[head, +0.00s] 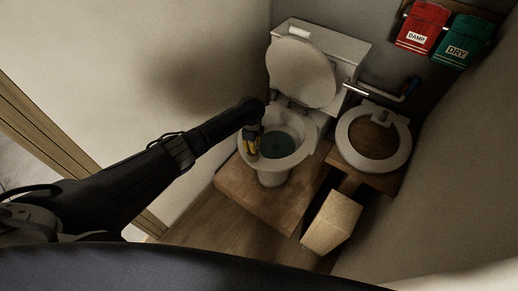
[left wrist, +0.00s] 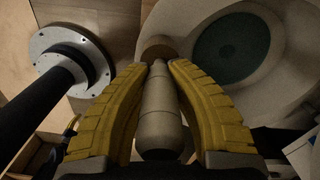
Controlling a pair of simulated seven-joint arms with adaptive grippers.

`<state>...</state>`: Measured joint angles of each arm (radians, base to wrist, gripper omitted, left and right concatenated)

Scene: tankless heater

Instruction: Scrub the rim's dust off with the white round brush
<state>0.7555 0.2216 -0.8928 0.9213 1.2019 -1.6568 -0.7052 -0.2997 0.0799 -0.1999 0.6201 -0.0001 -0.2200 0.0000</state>
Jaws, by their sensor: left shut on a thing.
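My left gripper (head: 250,146) is at the left side of the toilet bowl. Its yellow fingers (left wrist: 160,72) are shut on the pale, stepped handle of the round brush (left wrist: 161,108). A round tan end (left wrist: 158,48) shows past the fingertips, beside the bowl in the left wrist view. In the head view the brush cannot be told apart from the gripper. The toilet rim (head: 311,134) is pale, around a bowl with dark teal water (head: 279,146). Dust on the rim cannot be made out, nor whether the brush touches it. My right gripper is not in view.
The raised lid (head: 302,72) leans against the tank (head: 345,50). The toilet stands on a wooden platform (head: 238,187). To its right are a white ring (head: 405,140) on wood and a tan box (head: 332,222). Red (head: 420,22) and green (head: 462,42) towels hang on the wall.

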